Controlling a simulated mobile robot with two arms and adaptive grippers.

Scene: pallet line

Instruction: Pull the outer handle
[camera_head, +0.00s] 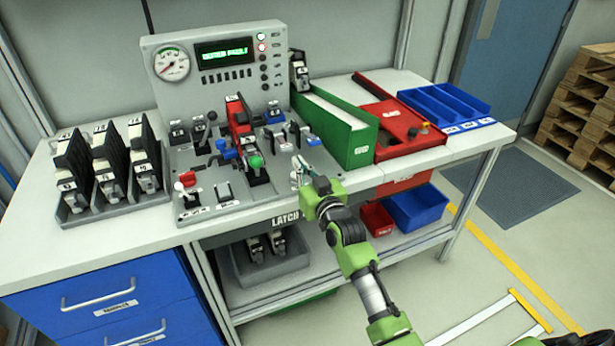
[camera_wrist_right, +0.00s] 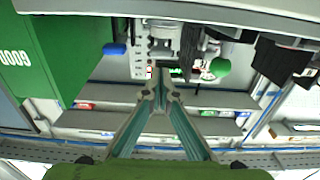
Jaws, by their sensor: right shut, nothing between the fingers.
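A grey control panel (camera_head: 240,198) stands on the white bench with several levers and handles. It carries a red-topped lever (camera_head: 188,180) at its front left, a green knob (camera_head: 256,162) and several blue handles, one of them (camera_head: 313,140) near the right edge. I cannot tell which is the outer handle. My right gripper (camera_head: 297,168) is at the panel's front right, just left of the green box. In the right wrist view its fingers (camera_wrist_right: 159,82) meet at the tips with nothing between them. The green knob (camera_wrist_right: 220,67) is right of the tips there. My left gripper is not seen.
A green open box (camera_head: 362,148) and a red case (camera_head: 410,143) stand right of the panel. Blue trays (camera_head: 478,127) lie at the bench's right end. A grey rack (camera_head: 95,208) of black modules stands at the left. A lower shelf holds bins.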

